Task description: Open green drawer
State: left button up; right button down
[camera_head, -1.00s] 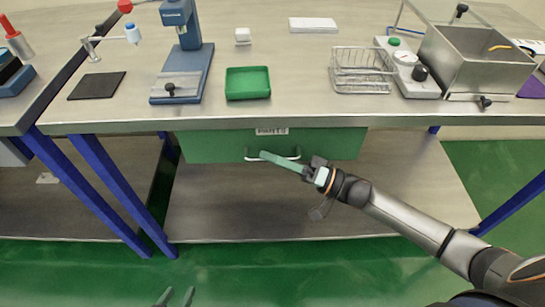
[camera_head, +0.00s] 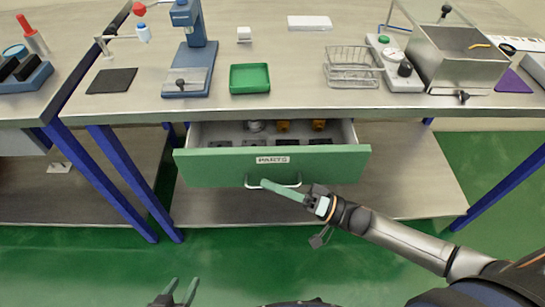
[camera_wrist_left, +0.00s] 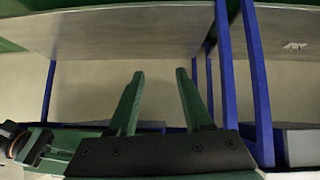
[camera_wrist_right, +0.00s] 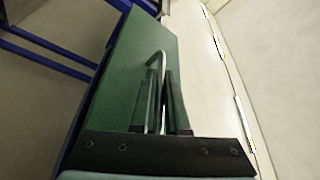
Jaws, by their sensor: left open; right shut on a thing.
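The green drawer (camera_head: 225,168) under the workbench stands partly pulled out, with a "PARTS" label on its front. Inside it, orange parts (camera_head: 284,125) and dark pieces show. Its metal handle (camera_head: 252,184) is on the front below the label. My right gripper (camera_head: 270,188) is shut on the handle; in the right wrist view the handle (camera_wrist_right: 158,58) runs between its fingers. My left gripper (camera_head: 181,291) is open and empty, low over the floor, away from the drawer. Its spread fingers also show in the left wrist view (camera_wrist_left: 160,90).
The workbench top (camera_head: 300,70) above holds a green tray (camera_head: 249,79), a blue press (camera_head: 188,60), a wire basket (camera_head: 352,68) and a metal box (camera_head: 455,62). A lower shelf (camera_head: 400,185) lies below. Blue legs (camera_head: 118,180) stand at left. Green floor in front is clear.

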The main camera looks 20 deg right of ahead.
pick_arm(q)
jog(key=shift+n+y, duration=0.3)
jog(key=shift+y, duration=0.2)
jog(key=shift+s+a+r+p, duration=0.25)
jog(key=shift+a+r+p, duration=0.55)
jog(key=shift+p, duration=0.4)
jog(key=shift+s+a+r+p, duration=0.2)
jog(key=shift+a+r+p, duration=0.6)
jog(key=shift+p, duration=0.4)
pick_arm(e)
jog(key=s+a, duration=0.4)
jog(key=s, duration=1.1)
pick_arm(q)
jog(key=shift+d, duration=0.1)
pick_arm(e)
jog(key=shift+w+a, duration=0.1)
jog(key=c, duration=0.9)
grip_release()
pick_arm(q)
jog(key=shift+w+d+r, duration=0.1)
jog(key=shift+r, duration=0.05)
jog(key=shift+d, duration=0.15)
